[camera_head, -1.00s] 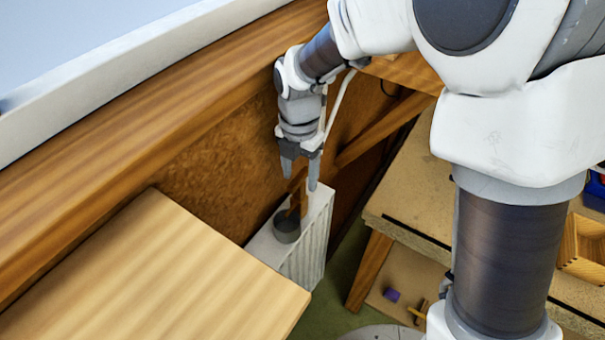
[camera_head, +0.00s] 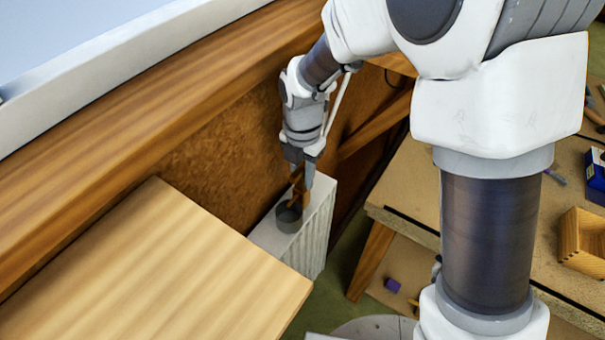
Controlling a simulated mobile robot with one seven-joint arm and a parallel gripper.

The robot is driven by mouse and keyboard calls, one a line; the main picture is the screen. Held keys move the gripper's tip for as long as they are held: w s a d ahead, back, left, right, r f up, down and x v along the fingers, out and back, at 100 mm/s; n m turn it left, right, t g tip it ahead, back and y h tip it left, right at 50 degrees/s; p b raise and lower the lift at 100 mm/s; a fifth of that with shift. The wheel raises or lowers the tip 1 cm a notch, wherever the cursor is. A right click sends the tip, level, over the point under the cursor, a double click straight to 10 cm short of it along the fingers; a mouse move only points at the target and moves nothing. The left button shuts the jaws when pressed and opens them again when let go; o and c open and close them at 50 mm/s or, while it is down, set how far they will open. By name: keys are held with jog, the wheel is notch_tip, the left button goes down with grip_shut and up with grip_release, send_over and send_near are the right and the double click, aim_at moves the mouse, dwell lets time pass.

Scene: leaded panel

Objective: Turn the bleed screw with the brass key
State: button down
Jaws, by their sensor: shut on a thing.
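The white ribbed radiator (camera_head: 314,240) stands against the brown wall panel. A grey round cup (camera_head: 289,220) sits on its top. A brown upright piece (camera_head: 297,187) stands at the cup, its lower end inside or behind the cup's rim. My gripper (camera_head: 301,183) points down above the cup and is shut on this brown piece. I cannot tell whether the piece is the brass key; no separate brass key can be made out. The bleed screw is not visible.
A light wooden board (camera_head: 160,270) juts out at the front left, close to the radiator. A workbench (camera_head: 400,205) stands to the right, with a wooden box (camera_head: 582,242) and a blue box (camera_head: 595,177) on it. A purple object (camera_head: 392,285) lies on its lower shelf.

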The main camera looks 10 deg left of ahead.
jog(key=c, duration=1.2)
grip_release()
grip_shut()
jog(key=shift+n, duration=1.2)
jog(key=shift+n+p, duration=0.45)
jog(key=shift+n, duration=0.65)
jog(key=shift+r, duration=0.1)
